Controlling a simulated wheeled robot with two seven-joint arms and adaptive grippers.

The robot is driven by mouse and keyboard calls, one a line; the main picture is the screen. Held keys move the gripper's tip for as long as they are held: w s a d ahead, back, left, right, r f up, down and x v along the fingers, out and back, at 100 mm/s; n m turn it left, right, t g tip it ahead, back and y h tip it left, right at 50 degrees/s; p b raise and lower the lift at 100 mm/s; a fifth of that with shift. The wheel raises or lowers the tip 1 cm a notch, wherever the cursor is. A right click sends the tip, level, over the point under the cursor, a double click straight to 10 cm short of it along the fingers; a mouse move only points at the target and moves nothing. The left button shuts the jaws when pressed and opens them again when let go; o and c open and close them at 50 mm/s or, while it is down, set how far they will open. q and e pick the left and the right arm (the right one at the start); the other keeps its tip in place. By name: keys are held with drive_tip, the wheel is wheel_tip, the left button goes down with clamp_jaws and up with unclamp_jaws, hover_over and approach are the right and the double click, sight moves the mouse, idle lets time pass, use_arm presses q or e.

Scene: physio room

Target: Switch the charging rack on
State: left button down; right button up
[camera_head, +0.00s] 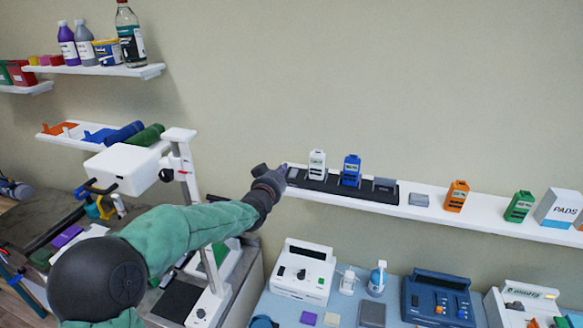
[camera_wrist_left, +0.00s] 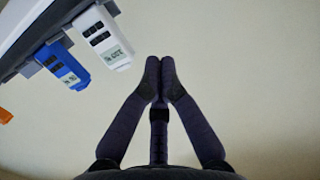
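The charging rack (camera_head: 333,185) is a long black strip on the white wall shelf. A white device (camera_head: 317,165) and a blue device (camera_head: 351,171) stand upright in it, with a dark grey block towards its right end. My left gripper (camera_head: 281,171) is at the rack's left end, partly covering it; I cannot tell if it touches. In the left wrist view the gripper (camera_wrist_left: 160,68) has its fingertips together with nothing between them. The white device (camera_wrist_left: 103,38) and blue device (camera_wrist_left: 64,64) show at upper left there. No switch or lit lamp is clear. My right gripper is out of view.
The shelf (camera_head: 415,211) also holds a grey block (camera_head: 419,200), an orange device (camera_head: 456,196), a green device (camera_head: 519,206) and a pads box (camera_head: 559,208). A white stand (camera_head: 125,167) is left of my arm. Machines stand on the blue table (camera_head: 270,306) below.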

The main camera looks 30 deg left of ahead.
use_arm(q)
drive_tip(key=p, duration=0.3)
hover_over(291, 174)
drive_tip(key=shift+s+d+f, duration=0.15)
drive_tip(key=shift+s+f, duration=0.2)
drive_tip(key=shift+f, duration=0.05)
drive_tip(key=shift+w+f, duration=0.15)
drive_tip(key=shift+f, duration=0.45)
drive_tip(key=shift+w+f, duration=0.15)
drive_tip(key=shift+f, duration=0.4)
drive_tip(key=shift+f+p, duration=0.35)
drive_tip(key=shift+f, duration=0.55)
drive_tip(key=shift+w, duration=0.15)
